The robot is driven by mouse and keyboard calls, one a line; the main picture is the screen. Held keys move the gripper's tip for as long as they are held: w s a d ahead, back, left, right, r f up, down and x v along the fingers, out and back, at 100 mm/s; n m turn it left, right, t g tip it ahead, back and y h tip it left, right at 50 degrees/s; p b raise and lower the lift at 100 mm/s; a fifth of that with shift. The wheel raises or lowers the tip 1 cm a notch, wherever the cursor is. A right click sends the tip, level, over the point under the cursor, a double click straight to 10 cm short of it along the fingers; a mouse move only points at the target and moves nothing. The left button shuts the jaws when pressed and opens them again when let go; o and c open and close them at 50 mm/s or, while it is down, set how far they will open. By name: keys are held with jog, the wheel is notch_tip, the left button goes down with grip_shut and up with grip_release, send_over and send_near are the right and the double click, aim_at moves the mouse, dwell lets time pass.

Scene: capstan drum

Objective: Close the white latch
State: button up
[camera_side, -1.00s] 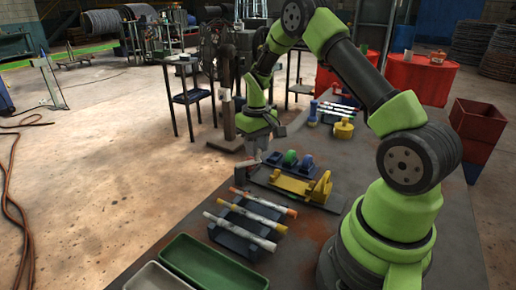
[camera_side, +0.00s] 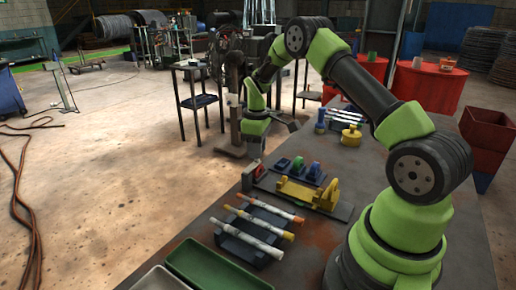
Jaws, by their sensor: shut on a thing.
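A small pale piece (camera_side: 247,179), which looks like the white latch, is at the left end of this row. I cannot tell the latch's exact angle.
A rack with white rods with coloured ends (camera_side: 258,223) stands in front, with a green bin (camera_side: 222,265) nearer. Behind are more rods (camera_side: 338,122) and a yellow pot (camera_side: 351,136). A dark post (camera_side: 234,90) stands behind my gripper.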

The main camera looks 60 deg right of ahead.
dwell(0.4)
jog(key=o, duration=0.9)
notch_tip(320, 180, up, 10)
